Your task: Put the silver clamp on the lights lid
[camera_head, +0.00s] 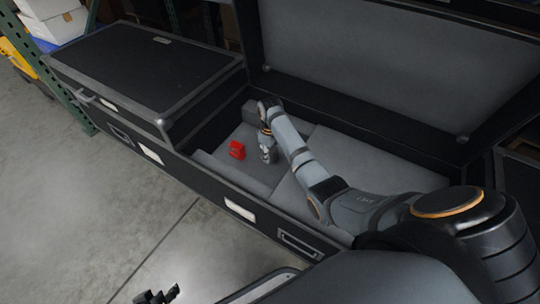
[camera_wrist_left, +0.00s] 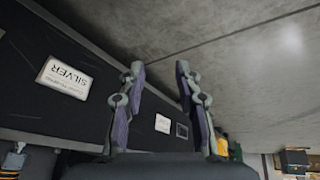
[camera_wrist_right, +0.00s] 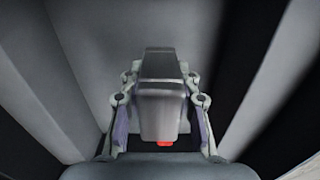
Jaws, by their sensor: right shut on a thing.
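The silver clamp (camera_wrist_right: 160,105) is a blocky grey metallic thing between the fingers of my right gripper (camera_wrist_right: 160,76), which is shut on it. In the head view my right gripper (camera_head: 268,154) is down inside the open case, and the clamp cannot be told apart from the fingers there. My left gripper (camera_wrist_left: 160,70) is open and empty beside the case front; its tips also show at the bottom edge of the head view (camera_head: 157,296). A closed black lid (camera_head: 145,62) lies left of the open case. No label reading lights is legible.
A red clamp (camera_head: 237,150) sits on the grey foam (camera_head: 240,176) in the open case, left of my right gripper. The raised lid (camera_head: 375,60) stands behind. A front label (camera_wrist_left: 64,78) reads SILVER, upside down. Concrete floor (camera_head: 60,190) is clear at left.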

